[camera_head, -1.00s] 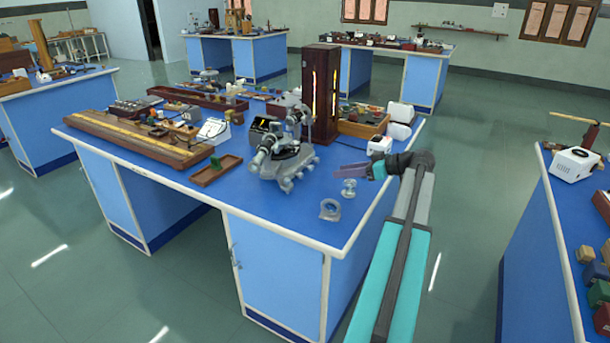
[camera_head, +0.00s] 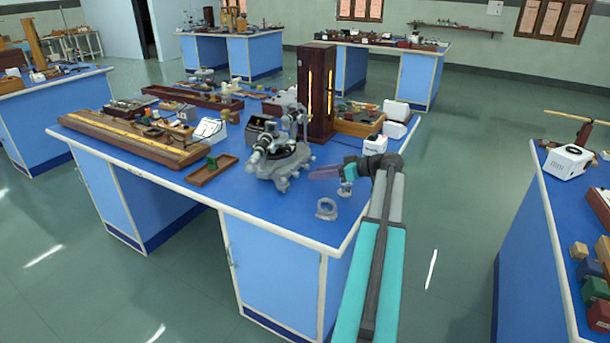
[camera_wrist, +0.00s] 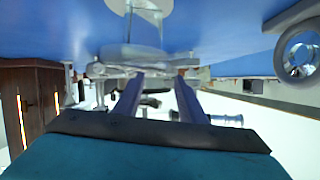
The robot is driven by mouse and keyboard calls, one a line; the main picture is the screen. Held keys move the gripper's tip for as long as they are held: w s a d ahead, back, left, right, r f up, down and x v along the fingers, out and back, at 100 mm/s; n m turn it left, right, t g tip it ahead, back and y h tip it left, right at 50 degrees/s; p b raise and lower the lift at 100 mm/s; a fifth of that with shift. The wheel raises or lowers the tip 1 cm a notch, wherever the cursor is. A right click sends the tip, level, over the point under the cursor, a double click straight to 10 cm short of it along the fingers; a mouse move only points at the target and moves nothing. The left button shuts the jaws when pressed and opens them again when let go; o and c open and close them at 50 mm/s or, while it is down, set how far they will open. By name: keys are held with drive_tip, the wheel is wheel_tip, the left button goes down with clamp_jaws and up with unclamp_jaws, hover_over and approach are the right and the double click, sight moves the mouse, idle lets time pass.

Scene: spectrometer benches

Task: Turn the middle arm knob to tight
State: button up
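The grey metal spectrometer (camera_head: 290,176) stands on the blue bench, with its telescope tube, round table and feet showing. Its arm knobs are too small in the body view to tell apart, so I cannot single out the middle one or read its setting. My gripper (camera_head: 322,173) is just right of the spectrometer, low over the bench, with a gap between them. In the wrist view, which looks upside down, my gripper (camera_wrist: 158,88) has its two purple fingers apart and nothing between them. Beyond the tips are the spectrometer's metal parts (camera_wrist: 145,60), partly hidden by the fingers.
A clear ring-shaped piece (camera_head: 327,209) lies near the bench's front right, and a small glass piece (camera_head: 345,188) sits under my gripper. A tall brown lamp box (camera_head: 316,90) stands behind the spectrometer. A wooden tray (camera_head: 212,171) lies to its left.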

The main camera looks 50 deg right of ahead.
sight(298, 175)
drive_tip(key=shift+x, duration=3.1)
clamp_jaws()
